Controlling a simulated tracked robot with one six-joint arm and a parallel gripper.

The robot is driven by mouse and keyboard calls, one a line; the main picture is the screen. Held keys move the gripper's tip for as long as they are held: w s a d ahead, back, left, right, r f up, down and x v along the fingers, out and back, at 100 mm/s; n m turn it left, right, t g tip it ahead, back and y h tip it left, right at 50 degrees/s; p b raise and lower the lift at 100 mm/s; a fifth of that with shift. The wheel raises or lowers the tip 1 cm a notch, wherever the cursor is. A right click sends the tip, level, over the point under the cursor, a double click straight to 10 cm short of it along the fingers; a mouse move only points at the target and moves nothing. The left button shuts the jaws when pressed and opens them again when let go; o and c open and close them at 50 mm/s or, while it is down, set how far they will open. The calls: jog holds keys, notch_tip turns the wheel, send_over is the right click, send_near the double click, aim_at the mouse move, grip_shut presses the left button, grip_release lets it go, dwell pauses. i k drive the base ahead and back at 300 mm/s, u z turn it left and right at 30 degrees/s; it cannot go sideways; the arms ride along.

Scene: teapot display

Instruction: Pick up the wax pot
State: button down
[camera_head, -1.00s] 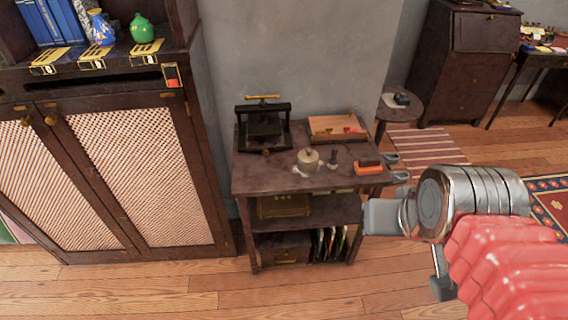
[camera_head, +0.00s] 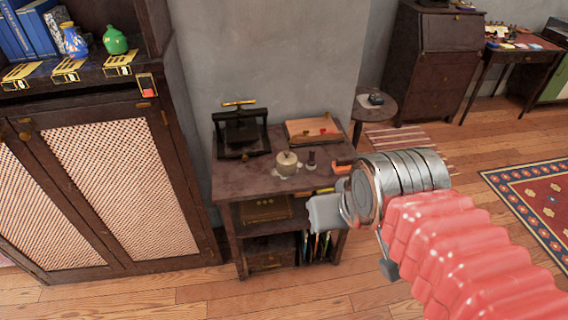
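A small cream-coloured pot (camera_head: 287,163), which looks like the wax pot, stands on the top of a dark wooden side table (camera_head: 240,181), near the middle. Pale patches lie on the table top beside it. My gripper (camera_head: 325,213) is at the end of my red-sleeved arm, in front of the table's right part and to the lower right of the pot, apart from it in the picture. A grey part of the gripper shows, but its fingers are not clear enough to tell open from shut. The arm hides the table's right front corner.
A small dark stamp-like object (camera_head: 311,160) stands right of the pot. A black press (camera_head: 240,135) and a wooden tray (camera_head: 314,130) stand behind. A cabinet (camera_head: 110,180) with lattice doors is at left, a round stool (camera_head: 375,104) at right. Wooden floor lies open in front.

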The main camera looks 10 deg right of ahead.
aim_at(291, 169)
jog(key=z, duration=0.05)
jog(key=i, duration=1)
jog(key=u, duration=0.1)
jog(key=k, duration=0.55)
jog(key=u, duration=2.45)
